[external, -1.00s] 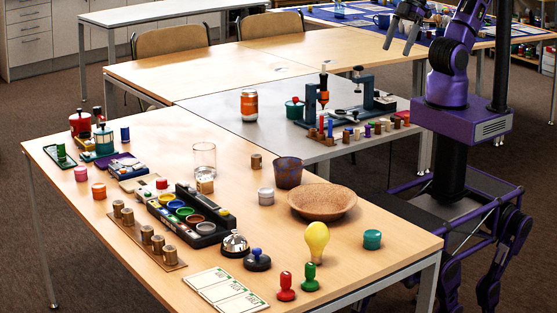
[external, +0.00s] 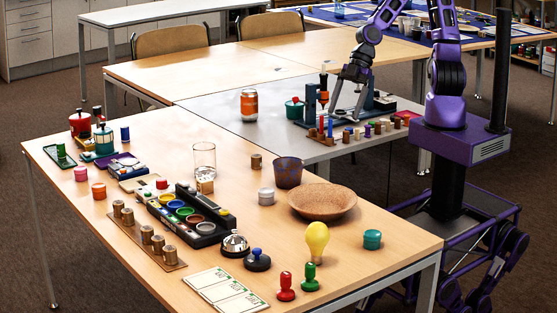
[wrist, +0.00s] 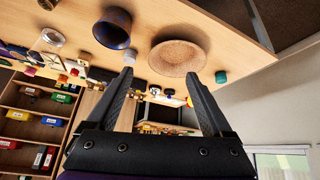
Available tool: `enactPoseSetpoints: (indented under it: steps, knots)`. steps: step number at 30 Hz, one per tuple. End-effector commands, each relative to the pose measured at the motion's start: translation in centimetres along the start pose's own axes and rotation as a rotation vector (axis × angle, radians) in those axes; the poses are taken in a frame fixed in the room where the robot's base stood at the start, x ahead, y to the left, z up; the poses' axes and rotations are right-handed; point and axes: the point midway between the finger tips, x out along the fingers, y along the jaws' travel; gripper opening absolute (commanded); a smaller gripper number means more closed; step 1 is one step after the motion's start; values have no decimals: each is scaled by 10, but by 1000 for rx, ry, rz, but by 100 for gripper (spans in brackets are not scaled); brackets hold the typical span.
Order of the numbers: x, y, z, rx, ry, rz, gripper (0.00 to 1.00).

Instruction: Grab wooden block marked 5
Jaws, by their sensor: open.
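No number 5 can be read on any block. A small brown wooden block (external: 256,161) stands alone on the near wooden table, left of the dark cup (external: 288,172). A pale wooden block (external: 205,186) sits in front of the clear glass. Several wooden cylinders (external: 146,235) stand on a wooden board at the table's front left. My gripper (external: 349,111) is over the grey table by the teal stand, away from these blocks. In the wrist view my gripper (wrist: 158,75) has its fingers wide apart with nothing held.
The cork-coloured bowl (external: 323,201), glass (external: 204,158), yellow bulb (external: 316,241) and black paint tray (external: 187,215) crowd the near table. The teal stand (external: 311,103) and a row of small coloured pieces occupy the grey table. The far wooden tables are mostly clear.

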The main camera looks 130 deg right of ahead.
Motion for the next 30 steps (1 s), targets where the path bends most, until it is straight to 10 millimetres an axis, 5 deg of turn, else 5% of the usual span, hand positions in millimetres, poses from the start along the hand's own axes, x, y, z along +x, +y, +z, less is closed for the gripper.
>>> enactPoseSetpoints:
  steps: [11,16,30]
  knots:
    - [38,52,26,-129,-40,174,85]
    - [31,65,-8,-2,30,253,85]
    - [8,54,-110,421,283,277,85]
